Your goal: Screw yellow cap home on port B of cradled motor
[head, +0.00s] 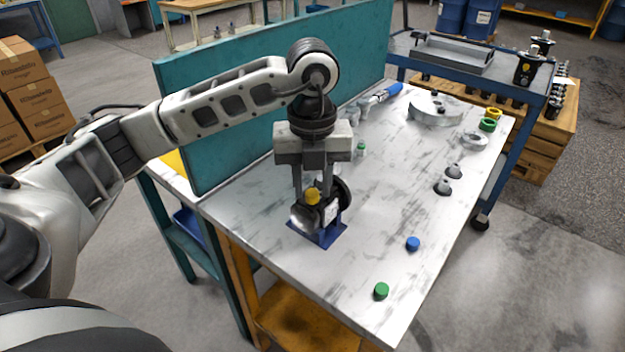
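The motor (303,218), with dark and silver parts, sits in a blue cradle (325,241) near the left edge of the bench. The yellow cap (312,196) is at the top of the motor. The port under it is hidden, so I cannot tell how far the cap is seated. My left gripper (312,192) points straight down over the motor. Its two fingers stand apart, one on each side of the yellow cap. I cannot tell whether they touch it. My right gripper is not in view.
A blue cap (413,244) and a green cap (381,291) lie on the marble-look bench (360,275). Small dark-topped fittings (443,187), a round metal part (434,112) and yellow and green rings (488,124) lie farther back. A teal panel (230,125) stands along the left side.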

